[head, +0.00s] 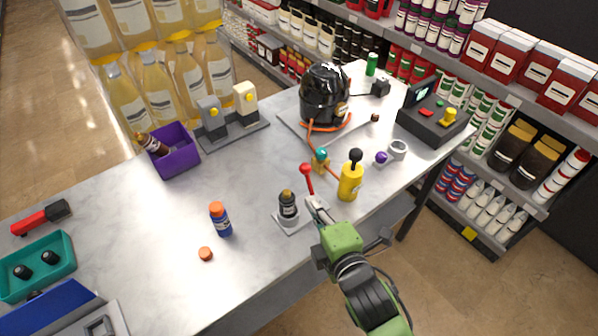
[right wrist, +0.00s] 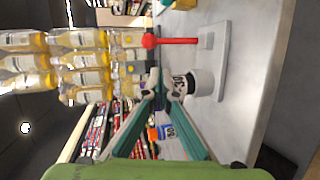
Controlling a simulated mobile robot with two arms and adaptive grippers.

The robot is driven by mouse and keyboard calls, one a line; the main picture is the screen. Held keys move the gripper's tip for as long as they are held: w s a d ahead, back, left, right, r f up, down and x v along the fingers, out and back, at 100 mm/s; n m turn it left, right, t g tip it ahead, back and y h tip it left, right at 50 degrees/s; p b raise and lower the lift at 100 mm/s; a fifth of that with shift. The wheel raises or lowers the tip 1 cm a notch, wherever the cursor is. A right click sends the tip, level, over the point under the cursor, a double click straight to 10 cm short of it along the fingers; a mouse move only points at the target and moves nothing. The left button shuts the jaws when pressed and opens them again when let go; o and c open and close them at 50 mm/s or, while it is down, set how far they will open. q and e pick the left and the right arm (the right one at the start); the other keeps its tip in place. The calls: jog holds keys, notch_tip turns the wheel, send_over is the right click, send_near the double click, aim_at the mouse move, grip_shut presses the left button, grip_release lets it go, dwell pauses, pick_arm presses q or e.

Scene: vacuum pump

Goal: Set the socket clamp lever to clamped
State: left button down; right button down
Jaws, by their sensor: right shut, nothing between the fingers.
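The socket clamp has a pale base plate (head: 291,223) on the table, with a dark bottle (head: 288,204) standing upright in its socket. Its red lever (head: 308,182) stands roughly upright with a round red knob on top. In the right wrist view, which is turned sideways, the red lever (right wrist: 178,41) rises from the plate (right wrist: 222,65). My right gripper (head: 312,203) is shut and empty, close beside the clamp on the right. In the right wrist view its fingertips (right wrist: 164,88) are near the lever, with a visible gap. My left gripper is not in view.
A yellow bottle (head: 350,182) stands just right of the lever. A blue bottle with an orange cap (head: 220,219) and an orange cap (head: 205,254) are left of the clamp. The black pump (head: 324,95) with hoses is behind. Bare table lies between the clamp and the purple bin (head: 176,152).

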aim_at(309, 182)
jog(key=w+a+n+p, duration=0.1)
jog(key=w+a+p, duration=0.1)
jog(key=w, duration=0.7)
jog(key=shift+w+a+f+y, duration=0.3)
jog(key=shift+a+f, duration=0.15)
jog(key=shift+a, duration=0.45)
jog(key=shift+s, duration=0.1)
